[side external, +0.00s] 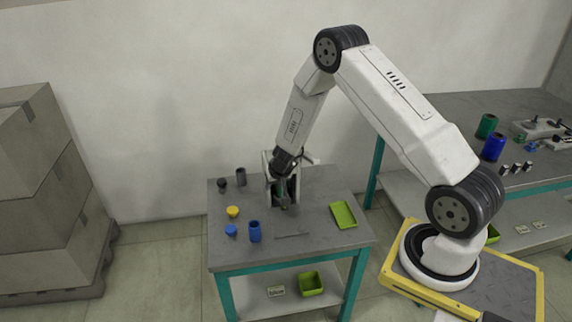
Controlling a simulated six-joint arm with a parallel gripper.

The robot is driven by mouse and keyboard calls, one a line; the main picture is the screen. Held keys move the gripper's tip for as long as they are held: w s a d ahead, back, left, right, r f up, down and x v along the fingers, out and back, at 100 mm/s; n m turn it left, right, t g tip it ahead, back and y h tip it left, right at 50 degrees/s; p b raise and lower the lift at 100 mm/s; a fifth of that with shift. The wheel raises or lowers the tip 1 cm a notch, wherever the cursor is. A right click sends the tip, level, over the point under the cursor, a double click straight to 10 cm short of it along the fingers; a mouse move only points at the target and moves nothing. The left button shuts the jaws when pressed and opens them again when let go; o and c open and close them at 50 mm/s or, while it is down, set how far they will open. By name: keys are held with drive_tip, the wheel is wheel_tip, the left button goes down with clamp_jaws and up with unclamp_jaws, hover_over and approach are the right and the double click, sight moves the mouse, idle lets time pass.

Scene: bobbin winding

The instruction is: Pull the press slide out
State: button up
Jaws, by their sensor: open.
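A small press with a pale upright frame (267,163) stands near the back middle of the grey work table (325,245). My gripper (285,200) reaches down in front of the press, with its jaws open. The arm's end and the gripper cover most of the press. The press slide cannot be told apart from the dark parts around the gripper. Whether the jaws touch anything there is too small to tell.
On the table are a yellow piece (232,212), a blue disc (231,230), a blue cylinder (254,232), a dark grey cylinder (241,177), a small dark knob (222,185) and a green tray (343,215). A thin flat piece (291,233) lies near the front. A second bench (440,110) stands at right.

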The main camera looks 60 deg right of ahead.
drive_tip(key=m+g+h, duration=0.1)
drive_tip(key=m, duration=0.1)
approach(285, 209)
drive_tip(key=r, duration=0.2)
drive_tip(key=shift+w+d+f, duration=0.15)
drive_tip(key=shift+w+d, duration=0.15)
drive_tip(key=shift+f, duration=0.15)
drive_tip(key=shift+x, duration=3.8)
drive_tip(key=shift+w, duration=0.1)
clamp_jaws()
